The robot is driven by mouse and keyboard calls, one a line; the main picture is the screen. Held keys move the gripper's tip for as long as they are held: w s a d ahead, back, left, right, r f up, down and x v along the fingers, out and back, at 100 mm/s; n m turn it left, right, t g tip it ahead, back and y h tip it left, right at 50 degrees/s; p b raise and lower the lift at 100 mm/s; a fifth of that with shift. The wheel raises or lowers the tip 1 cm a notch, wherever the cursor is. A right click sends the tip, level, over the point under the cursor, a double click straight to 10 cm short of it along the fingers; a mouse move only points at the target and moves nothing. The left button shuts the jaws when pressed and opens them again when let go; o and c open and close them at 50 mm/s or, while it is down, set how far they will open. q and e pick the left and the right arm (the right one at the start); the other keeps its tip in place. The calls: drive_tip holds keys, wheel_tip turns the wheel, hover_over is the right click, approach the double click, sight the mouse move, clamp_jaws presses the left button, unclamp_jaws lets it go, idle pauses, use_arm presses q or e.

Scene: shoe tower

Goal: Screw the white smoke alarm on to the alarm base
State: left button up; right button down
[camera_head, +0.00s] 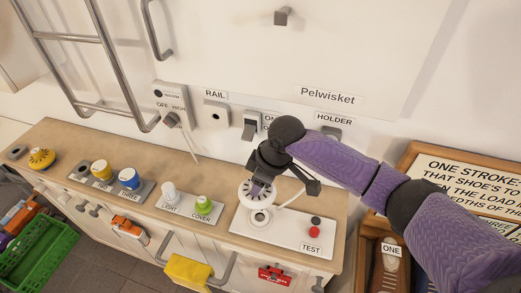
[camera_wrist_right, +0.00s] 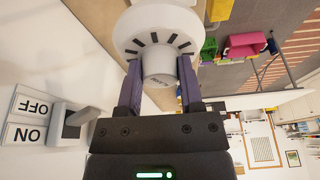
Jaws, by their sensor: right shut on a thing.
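The white smoke alarm (camera_head: 250,198) is a round disc with dark slots around a raised hub. My right gripper (camera_head: 262,188) is shut on it from above. In the right wrist view the alarm (camera_wrist_right: 158,20) shows between the two purple fingers (camera_wrist_right: 160,85), which press on its hub. The alarm base (camera_head: 261,219) is a pale round piece on a white board (camera_head: 285,239), just below the alarm in the picture. I cannot tell whether the alarm touches the base. My left gripper is not in view.
A red button (camera_head: 314,232) and a black one sit on the board, by a TEST label. Left on the counter (camera_head: 225,215) are LIGHT (camera_head: 169,192) and COVER (camera_head: 204,205) pieces and yellow and blue jars. A wall switch (camera_head: 250,129) and HOLDER are behind.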

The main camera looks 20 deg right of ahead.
drive_tip(key=shift+s+d+f+n, duration=0.1)
drive_tip(key=shift+s+f+n, duration=0.1)
drive_tip(key=shift+f, duration=0.2)
drive_tip(key=shift+s+f+n, duration=0.15)
drive_tip(key=shift+f+n, duration=0.05)
drive_tip(key=shift+f, duration=0.15)
drive_tip(key=shift+r, duration=0.1)
drive_tip(key=shift+p, duration=0.4)
drive_tip(key=shift+d, duration=0.1)
wheel_tip(320, 180, down, 6)
drive_tip(key=b, duration=0.3)
drive_tip(key=shift+r, duration=0.1)
drive_tip(key=shift+b, duration=0.35)
drive_tip(key=shift+p, duration=0.35)
